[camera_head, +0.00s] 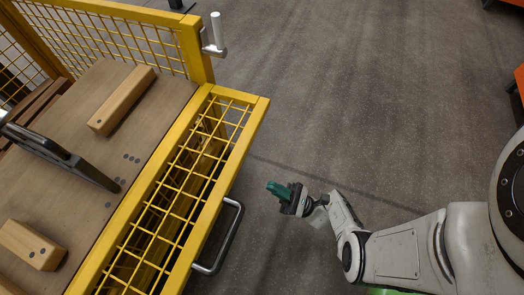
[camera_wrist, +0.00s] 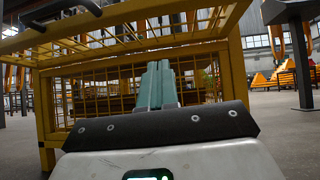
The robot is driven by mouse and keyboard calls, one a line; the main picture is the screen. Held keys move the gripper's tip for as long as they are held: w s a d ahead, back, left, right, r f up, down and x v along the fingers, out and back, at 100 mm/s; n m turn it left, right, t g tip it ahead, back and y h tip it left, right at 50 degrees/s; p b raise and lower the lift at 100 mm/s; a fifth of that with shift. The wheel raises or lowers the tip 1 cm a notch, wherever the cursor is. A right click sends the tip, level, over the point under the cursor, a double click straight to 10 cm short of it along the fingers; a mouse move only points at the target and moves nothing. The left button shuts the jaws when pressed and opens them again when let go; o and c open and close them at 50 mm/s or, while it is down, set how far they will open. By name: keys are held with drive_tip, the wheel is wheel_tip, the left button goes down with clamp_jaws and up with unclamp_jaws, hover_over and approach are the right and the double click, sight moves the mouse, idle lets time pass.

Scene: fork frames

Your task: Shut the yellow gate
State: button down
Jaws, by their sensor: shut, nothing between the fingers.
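The yellow gate (camera_head: 213,188) is a mesh panel along the front side of a yellow-framed pen. It juts outward from the pen's edge, with a grey bar handle (camera_head: 232,238) on its outer rail. In the wrist view the gate's rail (camera_wrist: 130,38) and the dark handle (camera_wrist: 62,11) show overhead. My gripper (camera_head: 278,188) has teal fingers, shut and empty. It is to the right of the gate in the head view, apart from it. In the wrist view the fingers (camera_wrist: 158,75) point at the pen's lower mesh side, below the gate's rail. The gate's hinge is not clear.
A yellow corner post (camera_head: 195,48) carries a grey upright pin (camera_head: 217,32). A brown board (camera_head: 88,160) inside the pen holds wooden blocks (camera_head: 122,98) and a dark handle-like bar (camera_head: 60,155). The grey floor (camera_head: 370,100) right of the pen is largely clear.

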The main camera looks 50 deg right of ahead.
drive_tip(key=w+r+m+t+h+p, duration=0.1)
drive_tip(key=w+r+h+p, duration=0.1)
drive_tip(key=w+r, duration=0.5)
drive_tip(key=shift+a+r+m+p, duration=0.3)
drive_tip(key=shift+r+p, duration=0.3)
drive_tip(key=shift+r, duration=1.45)
drive_tip(key=shift+r, duration=0.1)
